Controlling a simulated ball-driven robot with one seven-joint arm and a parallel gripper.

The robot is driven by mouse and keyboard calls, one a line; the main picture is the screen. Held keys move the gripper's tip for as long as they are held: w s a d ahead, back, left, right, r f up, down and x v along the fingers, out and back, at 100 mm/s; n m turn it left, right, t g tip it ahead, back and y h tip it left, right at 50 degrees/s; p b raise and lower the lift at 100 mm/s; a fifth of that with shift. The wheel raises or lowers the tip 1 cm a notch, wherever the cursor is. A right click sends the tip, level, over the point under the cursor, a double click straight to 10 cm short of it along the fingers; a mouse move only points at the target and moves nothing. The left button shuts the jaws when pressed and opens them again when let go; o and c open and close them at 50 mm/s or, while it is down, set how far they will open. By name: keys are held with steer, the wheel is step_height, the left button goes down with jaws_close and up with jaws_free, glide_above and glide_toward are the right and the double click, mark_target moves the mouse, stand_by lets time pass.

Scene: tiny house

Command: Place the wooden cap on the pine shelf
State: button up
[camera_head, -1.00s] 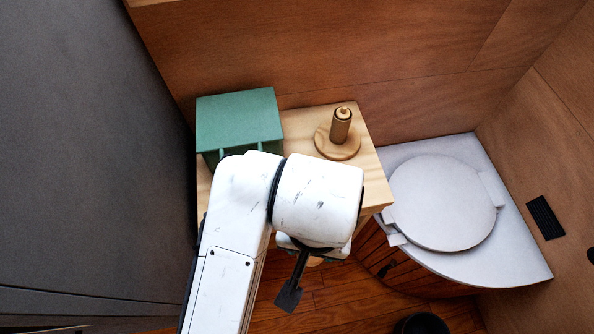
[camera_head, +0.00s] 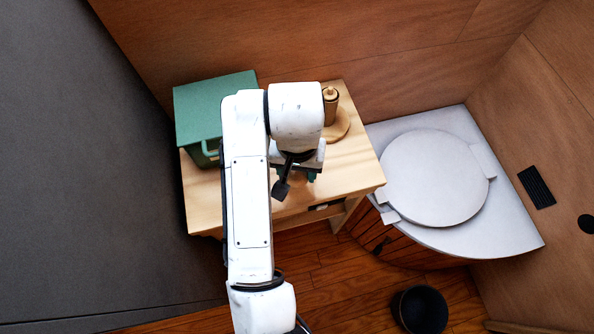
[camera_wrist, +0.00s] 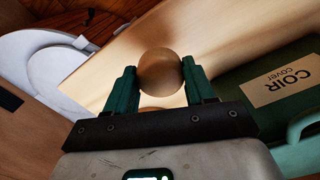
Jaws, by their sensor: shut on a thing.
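The wooden cap (camera_wrist: 159,71) is a round brown piece, held between the two green fingers of my gripper (camera_wrist: 158,82) in the wrist view. My gripper (camera_head: 311,176) is shut on it. In the head view my arm hides the cap, and only a little of the fingers shows. The pine shelf (camera_head: 350,168) is a pale wooden top, seen in the head view under my gripper. It also shows behind the cap in the wrist view (camera_wrist: 218,38). I cannot tell whether the cap touches the shelf.
A green box (camera_head: 205,105) stands at the shelf's back left; its label (camera_wrist: 283,80) reads COIR cover. A wooden stand with an upright cylinder (camera_head: 330,106) is at the back right, partly behind my arm. A white toilet (camera_head: 435,178) is to the right. The shelf's front right is clear.

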mark_target(297, 174)
steer(key=shift+w+f, duration=0.4)
steer(key=shift+f, duration=0.1)
steer(key=shift+w+f+p, duration=0.2)
steer(key=shift+f+p, duration=0.2)
steer(key=shift+f, duration=1.35)
steer(key=shift+f, duration=0.15)
steer(key=o, duration=1)
step_height(297, 174, up, 12)
steer(key=shift+r, duration=0.2)
